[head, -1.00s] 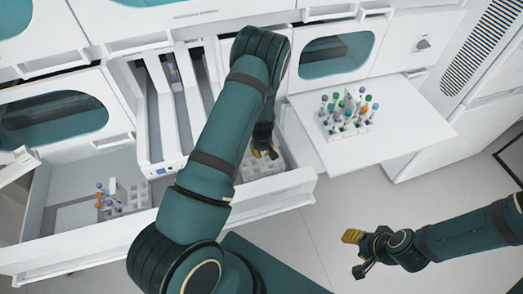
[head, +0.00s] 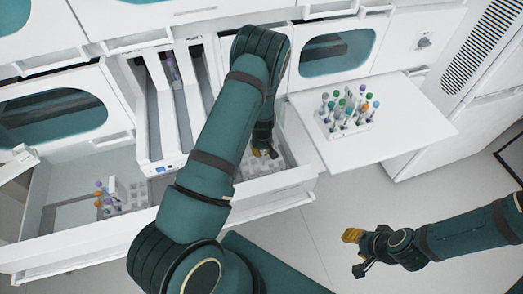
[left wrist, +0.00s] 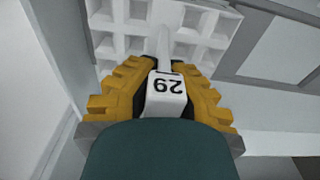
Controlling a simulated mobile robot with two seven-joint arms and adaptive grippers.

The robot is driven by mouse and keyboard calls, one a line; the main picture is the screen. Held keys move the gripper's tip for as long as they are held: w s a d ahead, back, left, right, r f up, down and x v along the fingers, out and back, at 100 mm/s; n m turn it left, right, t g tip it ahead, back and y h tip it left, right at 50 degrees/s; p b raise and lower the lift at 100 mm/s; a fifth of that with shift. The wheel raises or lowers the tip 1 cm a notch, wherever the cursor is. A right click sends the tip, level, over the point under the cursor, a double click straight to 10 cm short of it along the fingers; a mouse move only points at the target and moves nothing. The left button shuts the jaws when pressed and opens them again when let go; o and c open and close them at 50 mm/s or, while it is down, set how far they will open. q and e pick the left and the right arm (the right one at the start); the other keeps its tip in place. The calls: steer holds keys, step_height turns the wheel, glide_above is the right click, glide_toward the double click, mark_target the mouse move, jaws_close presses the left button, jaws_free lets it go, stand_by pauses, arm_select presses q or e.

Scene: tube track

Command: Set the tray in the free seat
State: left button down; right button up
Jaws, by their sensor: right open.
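A white tray (left wrist: 185,40) with empty square holes fills the top of the left wrist view. It has an upright handle (left wrist: 166,95) marked 29. My left gripper (left wrist: 165,85) has its yellow fingers close on both sides of this handle and is shut on it. In the head view my left gripper (head: 264,151) reaches down into the open drawer (head: 265,190), at the tray (head: 247,168), which my arm partly hides. Whether the tray touches the drawer floor is unclear. My right gripper (head: 355,252) is open and empty above the floor at lower right.
A second tray (head: 133,194) with a few tubes is at the drawer's left. A rack (head: 347,127) full of colour-capped tubes stands on the pull-out shelf (head: 410,125) at right, with bare room around it. Tall white channels (head: 160,125) stand behind the drawer's middle.

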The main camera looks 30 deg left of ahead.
arm_select(q)
steer(key=shift+f+b, duration=0.45)
steer(key=shift+f, duration=0.15)
stand_by(0.3)
steer(key=c, duration=1.1)
jaws_free()
steer(key=shift+o, duration=0.2)
steer(key=shift+r, duration=0.1)
steer(key=r, duration=1.1)
steer(key=shift+s+d+r, duration=0.25)
steer(key=shift+d+r, duration=0.05)
steer(key=shift+r, duration=0.1)
